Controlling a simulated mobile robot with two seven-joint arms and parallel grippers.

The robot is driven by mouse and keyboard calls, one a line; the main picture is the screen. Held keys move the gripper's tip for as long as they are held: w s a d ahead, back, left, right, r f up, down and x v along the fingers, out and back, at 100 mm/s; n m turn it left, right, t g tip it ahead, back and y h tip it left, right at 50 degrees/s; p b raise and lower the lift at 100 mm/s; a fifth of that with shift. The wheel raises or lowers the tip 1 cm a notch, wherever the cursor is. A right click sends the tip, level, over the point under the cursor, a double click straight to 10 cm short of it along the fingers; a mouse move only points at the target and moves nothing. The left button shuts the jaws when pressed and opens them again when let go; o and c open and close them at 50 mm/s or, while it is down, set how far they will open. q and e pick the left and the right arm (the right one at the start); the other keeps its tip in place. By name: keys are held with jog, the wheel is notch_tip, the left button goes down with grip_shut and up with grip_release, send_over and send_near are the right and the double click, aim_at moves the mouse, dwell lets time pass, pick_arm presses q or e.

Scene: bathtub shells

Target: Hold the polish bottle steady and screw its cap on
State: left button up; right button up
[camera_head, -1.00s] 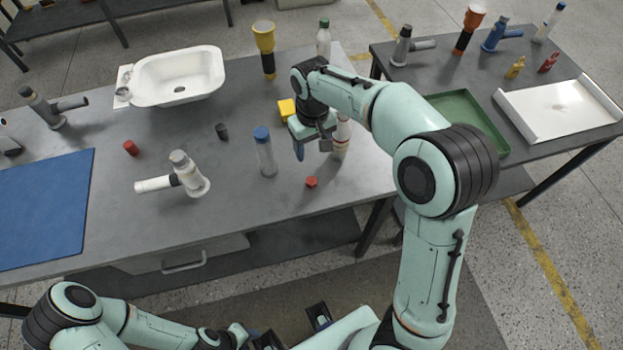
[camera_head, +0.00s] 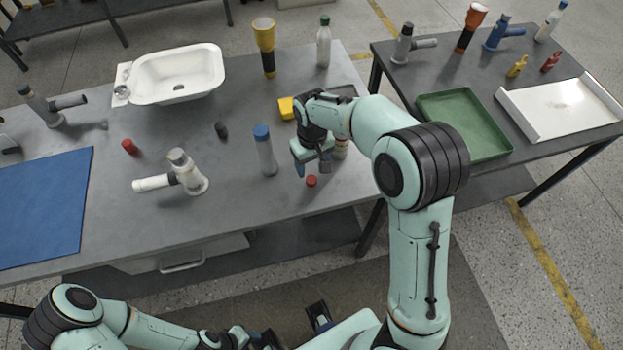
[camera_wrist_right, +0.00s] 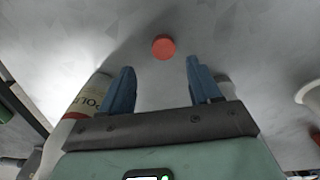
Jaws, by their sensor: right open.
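The polish bottle (camera_head: 341,149) stands on the grey table, mostly hidden behind my right arm in the head view. In the right wrist view the bottle (camera_wrist_right: 88,98) shows part of its label, left of and outside the blue fingers. A round red cap (camera_head: 311,181) lies on the table just in front of my right gripper (camera_head: 312,168). In the right wrist view the red cap (camera_wrist_right: 163,47) lies beyond and between the fingertips of the open, empty gripper (camera_wrist_right: 155,75). My left gripper (camera_head: 245,338) is low at the bottom edge; its fingers are unclear.
A blue-capped clear bottle (camera_head: 265,152) stands left of the right gripper. A white-handled fitting (camera_head: 186,175), another red cap (camera_head: 130,146), a dark cap (camera_head: 221,130) and a yellow block (camera_head: 287,107) are on the table. A white basin (camera_head: 180,76) is behind.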

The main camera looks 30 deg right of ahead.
aim_at(311, 179)
jog(key=f, duration=0.4)
jog(key=shift+s+a, duration=0.3)
jog(key=shift+f, duration=0.5)
pick_arm(q)
jog(key=shift+s+f, duration=0.1)
jog(key=shift+f, duration=0.1)
pick_arm(e)
jog(key=shift+c, duration=0.4)
jog(key=c, duration=1)
pick_arm(q)
jog(key=r, duration=0.1)
jog(key=w+r+p, duration=0.1)
jog(key=r+p, duration=0.1)
jog(key=shift+w+r, duration=0.1)
jog(key=shift+w, duration=0.25)
pick_arm(e)
notch_tip(311, 179, up, 20)
jog(key=shift+r, duration=0.1)
